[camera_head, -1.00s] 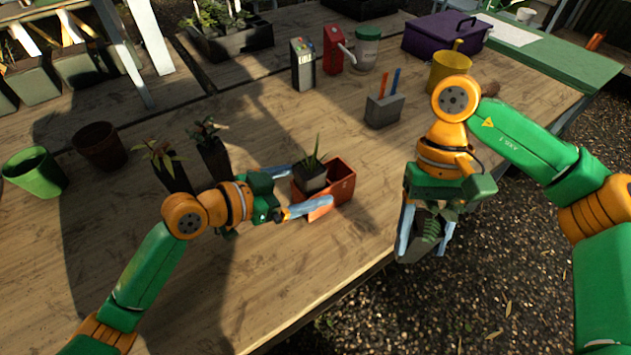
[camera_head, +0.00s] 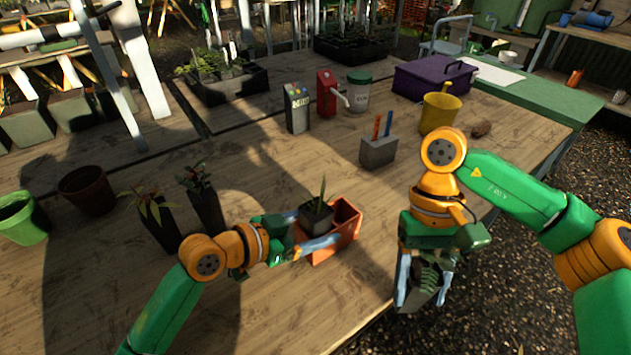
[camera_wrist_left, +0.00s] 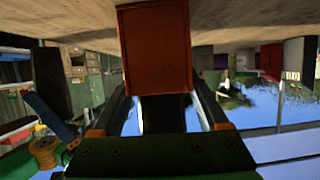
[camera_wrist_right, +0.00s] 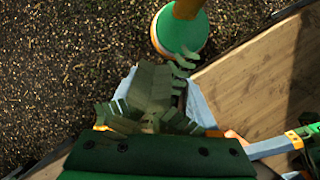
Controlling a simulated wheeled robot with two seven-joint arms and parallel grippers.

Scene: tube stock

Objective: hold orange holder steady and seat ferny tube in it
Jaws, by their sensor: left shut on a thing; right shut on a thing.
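The orange holder (camera_head: 345,235) stands on the wooden table near its front edge. One compartment holds a dark square tube (camera_head: 316,217) with a spiky plant; the compartment to its right looks empty. My left gripper (camera_head: 318,228) is shut on the holder, whose orange side also fills the top middle of the left wrist view (camera_wrist_left: 155,48). My right gripper (camera_head: 422,298) is shut on the ferny tube (camera_head: 424,280), which is out past the table's front edge, right of the holder. Fern fronds (camera_wrist_right: 150,88) show between the fingers in the right wrist view and hide most of the tube.
Two potted plants in dark tubes (camera_head: 152,215) stand left of the holder. A grey block with coloured sticks (camera_head: 378,150) and a yellow pot (camera_head: 440,112) stand behind. Bare tabletop lies between the holder and the right gripper.

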